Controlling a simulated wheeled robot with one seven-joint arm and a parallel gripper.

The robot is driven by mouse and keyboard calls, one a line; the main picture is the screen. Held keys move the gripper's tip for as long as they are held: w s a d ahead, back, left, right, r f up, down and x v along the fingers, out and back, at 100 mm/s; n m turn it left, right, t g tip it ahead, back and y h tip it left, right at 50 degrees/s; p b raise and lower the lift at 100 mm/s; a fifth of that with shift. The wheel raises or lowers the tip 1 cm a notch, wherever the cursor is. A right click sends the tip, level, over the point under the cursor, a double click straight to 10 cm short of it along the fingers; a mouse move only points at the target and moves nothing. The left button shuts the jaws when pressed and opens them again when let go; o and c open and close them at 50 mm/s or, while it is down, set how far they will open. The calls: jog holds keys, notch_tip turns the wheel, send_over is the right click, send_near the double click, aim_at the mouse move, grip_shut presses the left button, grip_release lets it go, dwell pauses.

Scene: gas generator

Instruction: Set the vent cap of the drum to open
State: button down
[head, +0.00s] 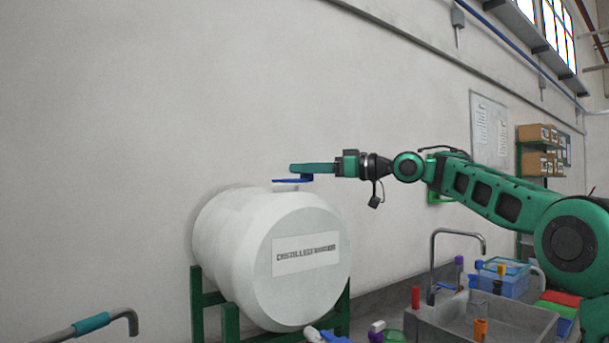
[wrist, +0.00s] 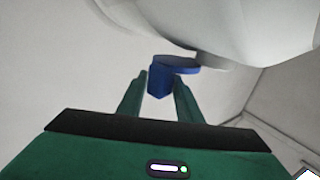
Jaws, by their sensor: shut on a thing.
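The white drum (head: 308,265) lies on its side on a green stand, with a label on its round front face. A blue vent cap (head: 291,181) sits on top of the drum. My gripper (head: 297,168) reaches in level from the right, above the drum's top. In the wrist view the two green fingers of my gripper (wrist: 160,88) are closed on the blue vent cap (wrist: 158,80), with the white drum (wrist: 245,30) right beside it. The fingers partly hide the cap in the head view.
A grey sink (head: 490,318) with a curved tap (head: 455,236) stands at the right, with several small coloured items around it. A pipe with a teal sleeve (head: 91,323) is at the lower left. The wall (head: 150,120) is close behind the drum. Room above the drum is clear.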

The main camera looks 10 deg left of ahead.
jog(key=shift+w+d, duration=0.15)
jog(key=shift+w, duration=0.1)
jog(key=c, duration=1.5)
grip_release()
jog(key=shift+s+d, duration=0.1)
jog(key=v, duration=1)
jog(key=shift+d+f, duration=0.1)
jog(key=shift+d, duration=0.15)
